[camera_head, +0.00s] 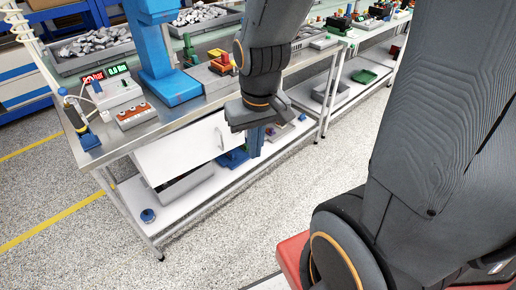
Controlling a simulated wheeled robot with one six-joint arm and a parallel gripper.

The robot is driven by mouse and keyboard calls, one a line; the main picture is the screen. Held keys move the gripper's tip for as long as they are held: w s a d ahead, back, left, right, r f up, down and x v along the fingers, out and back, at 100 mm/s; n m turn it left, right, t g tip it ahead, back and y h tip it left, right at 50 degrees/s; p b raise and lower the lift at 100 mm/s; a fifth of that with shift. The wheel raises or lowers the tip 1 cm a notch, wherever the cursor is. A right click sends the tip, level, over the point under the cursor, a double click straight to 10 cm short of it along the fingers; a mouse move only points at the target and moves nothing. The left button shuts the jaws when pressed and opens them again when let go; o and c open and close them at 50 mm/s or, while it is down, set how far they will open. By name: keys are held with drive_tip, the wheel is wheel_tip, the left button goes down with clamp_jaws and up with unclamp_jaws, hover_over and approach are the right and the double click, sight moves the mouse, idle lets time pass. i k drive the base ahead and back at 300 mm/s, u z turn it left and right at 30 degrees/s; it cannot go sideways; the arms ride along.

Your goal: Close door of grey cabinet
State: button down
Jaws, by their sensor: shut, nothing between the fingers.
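A pale grey-white cabinet (180,153) hangs under the workbench top, with a flat front panel and a small dark handle (220,138) near its right side. I cannot tell clearly whether this panel stands open or how far. My gripper (247,117) is at the end of my dark grey arm, in front of the bench edge, to the right of and a little above the handle. It appears apart from the panel. The gripper is shut and empty; its fingertips are hard to make out against the dark wrist.
The metal bench top (190,108) holds a blue column stand (160,50), a device with red and green displays (118,90) and a terminal block (136,115). The lower shelf (185,207) holds a grey bin (185,188) and a blue round item (148,215). The speckled floor in front is clear.

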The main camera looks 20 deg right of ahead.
sight(173, 154)
drive_tip(key=z, duration=0.05)
drive_tip(key=k, duration=0.5)
drive_tip(key=u, duration=0.6)
drive_tip(key=i, duration=0.9)
drive_tip(key=z, duration=0.6)
